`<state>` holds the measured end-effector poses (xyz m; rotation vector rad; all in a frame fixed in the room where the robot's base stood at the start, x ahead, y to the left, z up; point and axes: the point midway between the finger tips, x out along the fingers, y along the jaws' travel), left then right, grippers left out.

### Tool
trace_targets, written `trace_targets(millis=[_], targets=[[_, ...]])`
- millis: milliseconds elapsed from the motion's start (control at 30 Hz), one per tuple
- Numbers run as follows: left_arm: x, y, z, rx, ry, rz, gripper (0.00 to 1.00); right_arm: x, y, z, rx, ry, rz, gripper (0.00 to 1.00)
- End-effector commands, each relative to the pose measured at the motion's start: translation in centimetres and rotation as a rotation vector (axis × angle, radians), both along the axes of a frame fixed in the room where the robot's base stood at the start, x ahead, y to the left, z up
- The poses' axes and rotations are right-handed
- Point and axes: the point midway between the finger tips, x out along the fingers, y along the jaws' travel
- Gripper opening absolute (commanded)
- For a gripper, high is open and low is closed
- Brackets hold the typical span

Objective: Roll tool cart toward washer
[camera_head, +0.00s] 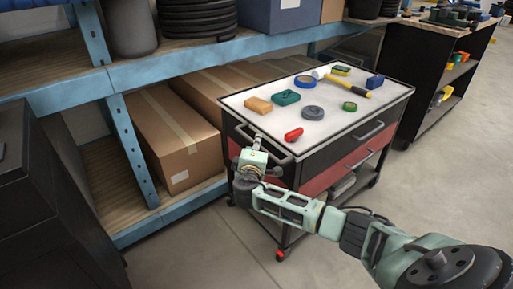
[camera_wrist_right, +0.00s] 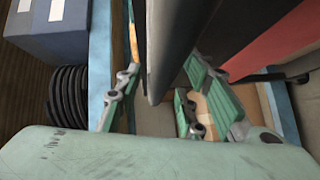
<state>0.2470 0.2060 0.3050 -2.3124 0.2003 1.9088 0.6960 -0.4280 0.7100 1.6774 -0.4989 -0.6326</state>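The tool cart (camera_head: 343,141) stands at the centre beside the shelving. It has a pale top, black and red drawers, casters and a dark push handle (camera_head: 276,159) at its near left end. My right gripper (camera_head: 257,146) is at this handle, its arm reaching in from the lower right. In the right wrist view its green fingers (camera_wrist_right: 162,98) are spread apart with a dark bar or edge of the cart (camera_wrist_right: 178,35) between them. Contact is unclear. My left gripper is not in view. I cannot identify a washer in either view.
Blue shelving (camera_head: 180,62) with cardboard boxes (camera_head: 172,137) runs close along the cart's left and back. A dark cabinet (camera_head: 40,215) stands at left. A black shelf unit (camera_head: 440,85) stands behind right. Small tools and a hammer (camera_head: 343,83) lie on the cart. Floor (camera_head: 440,190) is clear at right.

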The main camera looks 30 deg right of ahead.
Motion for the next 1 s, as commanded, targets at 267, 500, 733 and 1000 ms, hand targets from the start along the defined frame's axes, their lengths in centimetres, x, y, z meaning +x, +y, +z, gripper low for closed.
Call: trace_targets(millis=[267, 500, 733, 1000], targets=[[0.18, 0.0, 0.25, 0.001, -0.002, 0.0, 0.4, 0.35, -0.26, -0.08, 0.001, 0.001, 0.001, 0.36], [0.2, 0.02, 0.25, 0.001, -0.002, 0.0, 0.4, 0.32, -0.25, -0.1, 0.001, 0.001, 0.001, 0.2], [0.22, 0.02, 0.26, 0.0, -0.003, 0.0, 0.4, 0.3, -0.24, -0.11, 0.001, 0.001, 0.001, 0.0], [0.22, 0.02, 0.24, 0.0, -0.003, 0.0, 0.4, 0.29, -0.23, -0.13, 0.002, 0.001, 0.0, 0.0]])
